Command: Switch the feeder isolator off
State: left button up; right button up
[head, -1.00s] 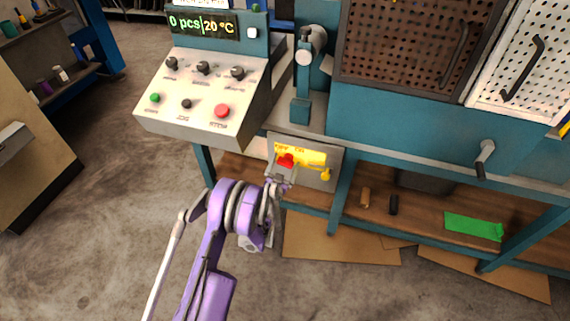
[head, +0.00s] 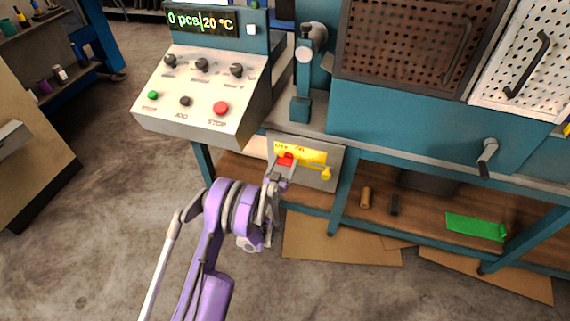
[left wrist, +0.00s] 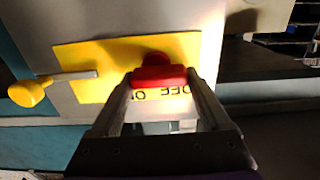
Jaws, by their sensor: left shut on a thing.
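The feeder isolator is a red handle (head: 285,159) on a yellow plate (head: 312,157), on a grey box below the bench top. The plate carries the words OFF and ON. In the left wrist view the red handle (left wrist: 158,77) lies crosswise between my fingertips, and the lettering shows upside down below it on the yellow plate (left wrist: 85,60). My left gripper (head: 282,172) is shut on the red handle; it also shows in the left wrist view (left wrist: 160,88). My right gripper is in neither view.
A yellow-knobbed lever (head: 326,173) sticks out at the plate's right side; it shows at left in the left wrist view (left wrist: 28,92). Above is a control panel (head: 190,120) with knobs and a red stop button (head: 221,108). A lower shelf (head: 420,215) holds small items.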

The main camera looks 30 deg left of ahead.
pick_arm(q)
jog(key=o, duration=1.2)
jog(key=b+v, duration=0.3)
jog(key=v, duration=0.7)
jog(key=shift+s, duration=0.4)
